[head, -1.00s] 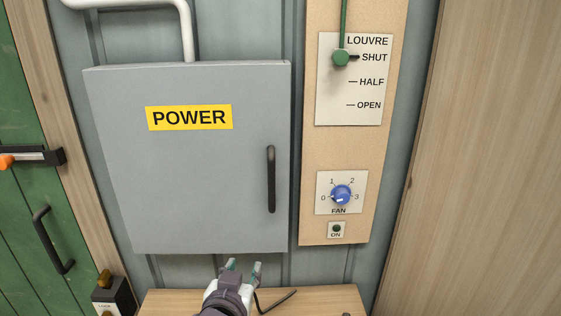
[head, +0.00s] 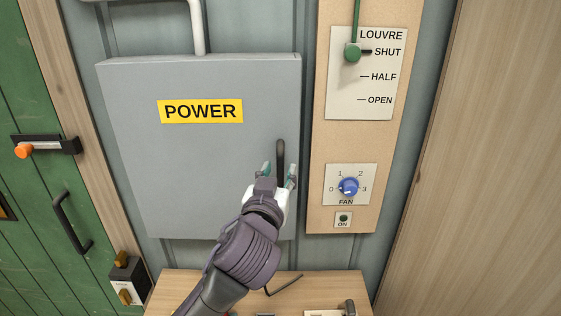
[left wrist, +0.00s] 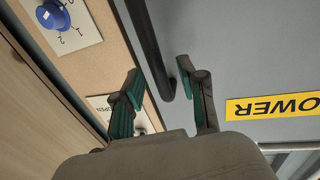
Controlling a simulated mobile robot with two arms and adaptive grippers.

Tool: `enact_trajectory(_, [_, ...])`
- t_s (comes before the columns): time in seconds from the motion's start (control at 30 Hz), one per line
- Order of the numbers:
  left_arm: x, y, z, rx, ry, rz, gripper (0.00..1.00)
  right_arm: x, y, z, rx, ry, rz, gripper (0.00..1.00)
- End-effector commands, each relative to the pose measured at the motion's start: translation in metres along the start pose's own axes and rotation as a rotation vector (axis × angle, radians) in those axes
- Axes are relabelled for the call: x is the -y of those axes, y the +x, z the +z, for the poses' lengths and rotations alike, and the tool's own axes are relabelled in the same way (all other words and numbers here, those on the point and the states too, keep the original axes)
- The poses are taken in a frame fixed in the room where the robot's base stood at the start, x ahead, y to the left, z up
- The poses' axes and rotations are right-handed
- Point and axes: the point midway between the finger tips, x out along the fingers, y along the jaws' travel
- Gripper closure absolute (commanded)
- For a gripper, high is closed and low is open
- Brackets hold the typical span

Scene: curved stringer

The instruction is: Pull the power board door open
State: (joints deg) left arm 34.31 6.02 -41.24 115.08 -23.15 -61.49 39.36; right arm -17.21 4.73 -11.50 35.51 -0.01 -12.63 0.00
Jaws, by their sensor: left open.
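The grey power board door (head: 140,150) is closed on the wall and bears a yellow POWER label (head: 200,111). Its black vertical handle (head: 280,155) is near the door's right edge. My left gripper (head: 279,172) is open at the lower part of the handle, with one finger to each side of it in the head view. In the left wrist view the handle (left wrist: 148,45) runs down between the two open fingers (left wrist: 160,90). I cannot tell whether the fingers touch it. My gripper and wrist hide the door's lower right area. My right gripper is not in view.
Right of the door, a wooden panel (head: 330,150) holds the louvre lever (head: 352,52), the blue fan knob (head: 348,187) and an ON button (head: 343,218). A wooden ledge (head: 180,290) with a bent black rod lies below. A green door (head: 30,110) is at the left.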

Motion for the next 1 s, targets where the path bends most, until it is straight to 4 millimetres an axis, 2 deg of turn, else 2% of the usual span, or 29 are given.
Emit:
enact_trajectory(0.2, [0.0,0.02,-0.001,0.0,0.0,0.0,0.59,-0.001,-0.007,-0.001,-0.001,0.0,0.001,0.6])
enact_trajectory(0.5, [0.0,0.023,0.0,0.0,-0.001,0.001,0.59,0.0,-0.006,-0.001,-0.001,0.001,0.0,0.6])
enact_trajectory(0.53, [0.0,0.023,0.0,0.0,-0.001,0.001,0.6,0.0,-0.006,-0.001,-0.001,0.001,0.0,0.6])
enact_trajectory(0.77, [0.0,0.022,0.001,0.0,0.0,0.001,0.99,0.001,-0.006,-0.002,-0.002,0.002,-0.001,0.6])
enact_trajectory(1.0, [0.0,0.022,0.001,0.001,0.0,0.001,1.0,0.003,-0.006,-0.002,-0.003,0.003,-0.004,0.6])
